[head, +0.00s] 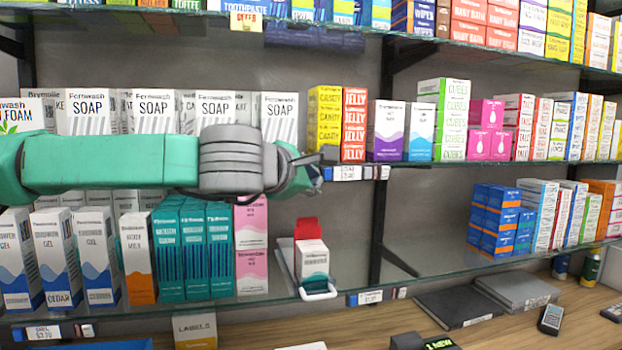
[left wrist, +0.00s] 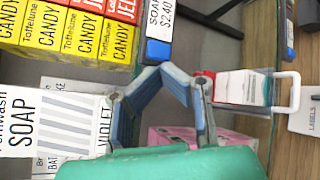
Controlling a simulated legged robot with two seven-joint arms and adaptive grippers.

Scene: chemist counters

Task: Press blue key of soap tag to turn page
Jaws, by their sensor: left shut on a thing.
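The soap tag (head: 347,172) is on the front edge of the upper glass shelf. In the left wrist view it shows sideways as a white label reading SOAP $2.40 (left wrist: 163,18), with its blue key (left wrist: 157,51) at the lower end. My left gripper (head: 318,172) reaches in from the left to the left end of the tag. In the left wrist view its fingertips (left wrist: 161,71) come together right beside the blue key; I cannot tell whether they touch it. What is between the tips is too small to make out. My right gripper is not in view.
White SOAP boxes (head: 154,112) stand behind my left arm. Yellow CANDY boxes (head: 325,122) and red JELLY boxes (head: 354,122) stand just behind the tag. A red-and-white box (head: 311,257) stands below on the lower shelf. The space in front of the shelf edge right of the tag is clear.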

